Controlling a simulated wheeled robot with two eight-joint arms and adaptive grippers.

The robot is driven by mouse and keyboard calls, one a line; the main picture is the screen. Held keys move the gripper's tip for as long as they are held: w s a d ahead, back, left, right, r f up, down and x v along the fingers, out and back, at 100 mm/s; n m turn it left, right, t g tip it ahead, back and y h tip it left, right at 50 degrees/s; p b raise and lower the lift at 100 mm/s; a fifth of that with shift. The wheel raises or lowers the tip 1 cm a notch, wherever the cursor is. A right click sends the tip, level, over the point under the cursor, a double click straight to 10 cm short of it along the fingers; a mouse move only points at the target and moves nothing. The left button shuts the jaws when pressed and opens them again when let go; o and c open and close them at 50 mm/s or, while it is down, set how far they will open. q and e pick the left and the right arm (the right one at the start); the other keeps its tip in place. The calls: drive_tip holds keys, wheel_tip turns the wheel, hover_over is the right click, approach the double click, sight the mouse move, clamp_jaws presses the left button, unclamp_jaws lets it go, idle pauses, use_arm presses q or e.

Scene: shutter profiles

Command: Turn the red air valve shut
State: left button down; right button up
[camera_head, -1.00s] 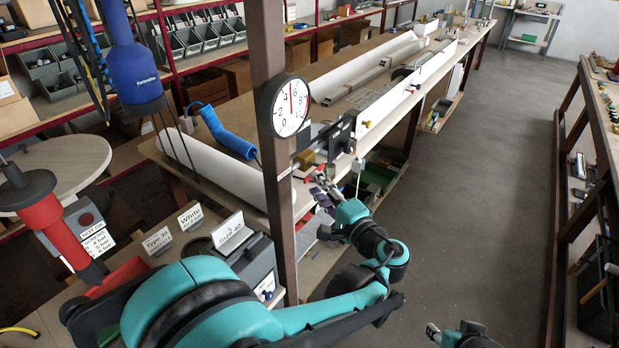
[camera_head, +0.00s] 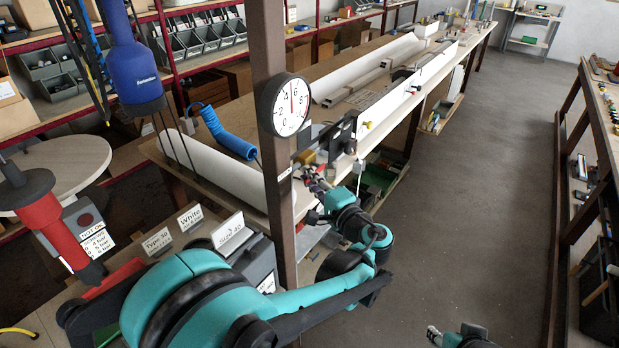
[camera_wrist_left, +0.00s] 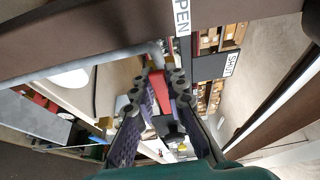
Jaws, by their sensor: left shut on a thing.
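The red air valve handle (camera_wrist_left: 159,90) shows in the left wrist view, between the dark fingers of my left gripper (camera_wrist_left: 156,98). The gripper is shut on this red handle. In the head view my left gripper (camera_head: 316,182) is at the bench's near edge, just right of the brown post; the handle is small and largely hidden there. In the wrist view an "OPEN" label (camera_wrist_left: 182,15), partly cut off, is at the top and a "SHUT" label (camera_wrist_left: 230,64) is to the right. My right gripper (camera_head: 434,335) is at the bottom edge, cut off, its jaws unclear.
A brown post (camera_head: 275,150) carrying a round gauge (camera_head: 291,104) stands close beside the left gripper. A long bench (camera_head: 350,85) holds white profiles. A black box (camera_head: 246,265) stands left of the post. The grey floor (camera_head: 490,150) at right is clear.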

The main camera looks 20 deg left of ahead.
sight(322, 165)
use_arm(q)
drive_tip(key=shift+r, duration=0.1)
drive_tip(key=r+m+p, duration=0.1)
drive_tip(key=p, duration=0.1)
drive_tip(key=r+m+g+h+p, duration=0.1)
drive_tip(key=m, duration=0.1)
drive_tip(key=shift+w+m+p, duration=0.2)
drive_tip(key=shift+m+p, duration=0.1)
drive_tip(key=shift+p, duration=0.05)
drive_tip(key=m+p, duration=0.1)
drive_tip(key=r+m+g+p, duration=0.1)
drive_tip(key=w+m+g, duration=0.1)
drive_tip(key=shift+d+r+m+p, duration=0.25)
drive_tip(key=shift+r+m+p, duration=0.05)
drive_tip(key=shift+r+p, duration=0.1)
drive_tip(key=w+m+g+p, duration=0.1)
drive_tip(key=r+m+g, duration=0.1)
drive_tip(key=m, duration=0.1)
drive_tip(key=shift+w+d+p, duration=0.3)
drive_tip(key=shift+w+p, duration=0.05)
drive_tip(key=shift+w+d+r+m+g+p, duration=0.1)
drive_tip(key=shift+w+d+m+g+p, duration=0.1)
drive_tip(key=shift+w+m+g, duration=0.5)
drive_tip(key=shift+w+d+r+m+g+p, duration=0.2)
drive_tip(key=shift+m+g, duration=0.3)
drive_tip(key=shift+m, duration=0.4)
drive_tip(key=shift+w+f, duration=0.1)
drive_tip(key=c, duration=1.5)
unclamp_jaws()
drive_tip(key=shift+c, duration=0.2)
